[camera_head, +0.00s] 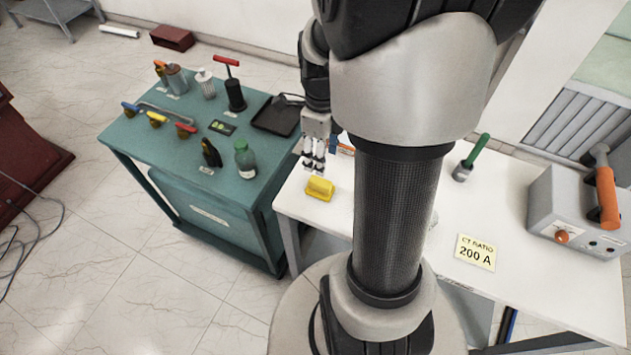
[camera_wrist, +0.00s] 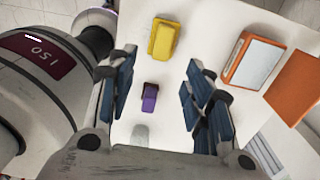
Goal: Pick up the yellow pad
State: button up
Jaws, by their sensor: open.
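The yellow pad (camera_head: 319,188) lies on the white table (camera_head: 520,240) near its left end in the head view. In the wrist view the yellow pad (camera_wrist: 162,40) lies ahead of my fingers, a little left of the picture's middle. My gripper (camera_head: 314,168) points down above the pad and slightly behind it in the head view. In the wrist view my gripper (camera_wrist: 155,90) has its blue fingers spread apart with nothing held between them. Whether the fingertips touch the pad cannot be told, but they look apart from it.
A small purple block (camera_wrist: 149,97) shows between the fingers. An orange-framed white case (camera_wrist: 256,62) and an orange block (camera_wrist: 294,88) lie to the right. A teal cart (camera_head: 190,205) with bottles and tools stands left of the table. A grey instrument box (camera_head: 582,215) stands at the right.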

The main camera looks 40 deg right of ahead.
jog(key=b, duration=0.2)
send_over(320, 181)
jog(key=f, duration=0.6)
jog(key=shift+s+a+f, duration=0.2)
jog(key=shift+s+f, duration=0.05)
jog(key=shift+f, duration=0.1)
jog(key=shift+w+d+f+b, duration=0.15)
jog(key=shift+f+b, duration=0.4)
jog(key=shift+f, duration=0.95)
jog(key=shift+w+d+f+b, duration=0.1)
jog(key=shift+f+b, duration=0.4)
jog(key=shift+f, duration=0.95)
jog(key=shift+r, duration=0.1)
grip_shut()
